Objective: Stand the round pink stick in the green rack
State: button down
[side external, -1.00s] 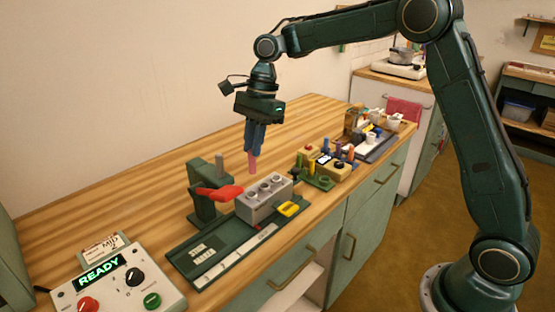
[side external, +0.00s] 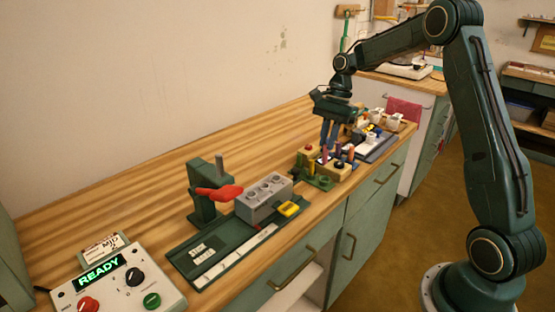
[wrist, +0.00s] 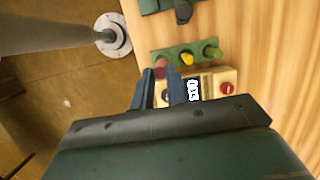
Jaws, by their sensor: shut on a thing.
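My gripper (side external: 329,143) is at the far right part of the bench, fingers pointing down, close above the green rack. In the wrist view its two fingers (wrist: 163,78) straddle the round pink stick (wrist: 161,69), and it is shut on it. The pink stick shows at the left end of the green rack (wrist: 172,51); I cannot tell whether its lower end is in a hole or above it. The rack also shows in the side view (side external: 325,185). A yellow stick (wrist: 187,59) stands in the middle of the rack and a green one (wrist: 211,53) at its right end.
A beige box (wrist: 223,75) with a small display and a red knob sits right against the rack. A grey block with holes (side external: 264,197), a green press with a red handle (side external: 217,193) and a control panel reading READY (side external: 110,285) stand to the left. Bare bench lies behind.

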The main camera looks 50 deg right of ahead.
jog(key=shift+s+d+f, duration=0.15)
jog(key=shift+d, duration=0.15)
jog(key=shift+f, duration=0.1)
jog(key=shift+f, duration=2)
jog(key=shift+f, duration=1)
dwell(0.8)
dwell(0.5)
jog(key=c, duration=1.3)
grip_release()
jog(key=shift+r, duration=0.1)
